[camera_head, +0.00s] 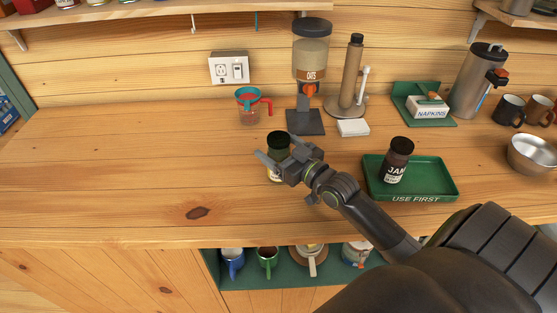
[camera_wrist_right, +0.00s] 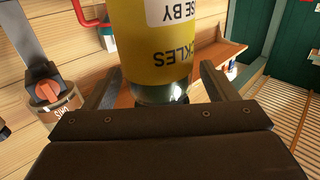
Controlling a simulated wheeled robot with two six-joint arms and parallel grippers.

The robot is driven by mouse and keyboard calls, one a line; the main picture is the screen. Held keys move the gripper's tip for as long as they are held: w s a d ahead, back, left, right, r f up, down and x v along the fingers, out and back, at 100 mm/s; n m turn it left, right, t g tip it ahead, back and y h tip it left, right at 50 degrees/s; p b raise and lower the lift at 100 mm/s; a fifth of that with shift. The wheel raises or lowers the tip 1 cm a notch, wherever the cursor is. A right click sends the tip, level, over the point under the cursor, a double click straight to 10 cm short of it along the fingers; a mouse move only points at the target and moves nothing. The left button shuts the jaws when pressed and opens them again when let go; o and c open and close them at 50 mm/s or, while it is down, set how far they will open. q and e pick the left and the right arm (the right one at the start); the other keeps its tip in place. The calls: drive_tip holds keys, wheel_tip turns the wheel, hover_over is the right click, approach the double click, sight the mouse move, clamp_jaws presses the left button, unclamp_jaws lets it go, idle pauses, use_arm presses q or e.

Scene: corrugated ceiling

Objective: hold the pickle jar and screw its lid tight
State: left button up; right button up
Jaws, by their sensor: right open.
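Whether the lid is tight cannot be told. My right gripper (camera_head: 279,149) is open, with one finger on each side of the jar, and hides part of its body. In the right wrist view the jar's yellow label (camera_wrist_right: 180,45) appears upside down, with clear glass below it. My left gripper is not in view.
A green tray (camera_head: 440,186) holding a jam jar (camera_head: 397,160) lies to the right. The counter's left side (camera_head: 110,165) is clear.

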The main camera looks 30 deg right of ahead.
drive_tip(key=c, duration=1.4)
wheel_tip(320, 180, up, 9)
drive_tip(key=p, duration=0.3)
drive_tip(key=shift+f, duration=0.1)
drive_tip(key=shift+r, duration=0.7)
drive_tip(key=o, duration=0.7)
drive_tip(key=c, duration=0.9)
